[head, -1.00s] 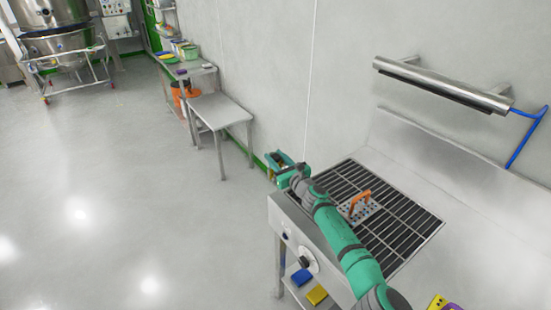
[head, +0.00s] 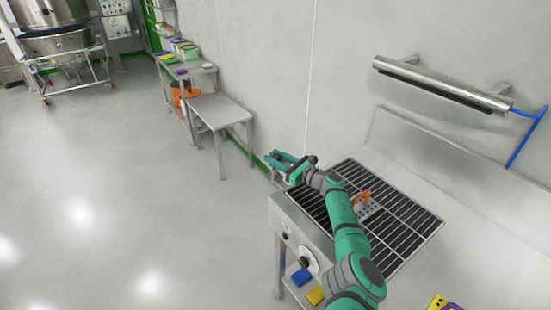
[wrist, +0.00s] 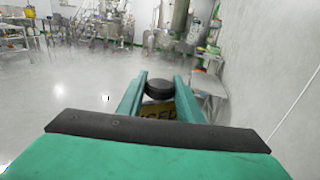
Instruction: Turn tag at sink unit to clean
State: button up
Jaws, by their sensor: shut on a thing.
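The sink unit (head: 287,214) stands at the right of the head view, with a dark slatted grid in its top. My gripper (head: 283,160) is beyond the far left corner of the grid, near the wall. In the wrist view, my gripper (wrist: 160,82) is shut on a round black knob (wrist: 158,88) between its two teal fingers. Right below the knob is a yellow tag (wrist: 170,108) with dark letters. The fingers and gripper body hide part of the word, so I cannot read it for certain. The tag is not clear in the head view.
An orange-handled piece (head: 362,197) sits on the grid close to my arm. A steel rail (head: 440,84) with a blue tool (head: 525,137) is on the wall. Blue (head: 302,276) and yellow blocks lie below the front panel. A low steel table (head: 219,110) stands further back; the left floor is clear.

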jog(key=shift+a+r+g, duration=0.1)
jog(key=shift+r+g, duration=0.2)
dwell(0.4)
jog(key=o, duration=1)
jog(key=shift+o, duration=0.2)
jog(key=shift+f, duration=0.15)
notch_tip(320, 180, up, 3)
jog(key=shift+r, duration=0.2)
jog(key=s+r, duration=0.9)
jog(key=s, duration=0.5)
jog(key=shift+r, duration=0.3)
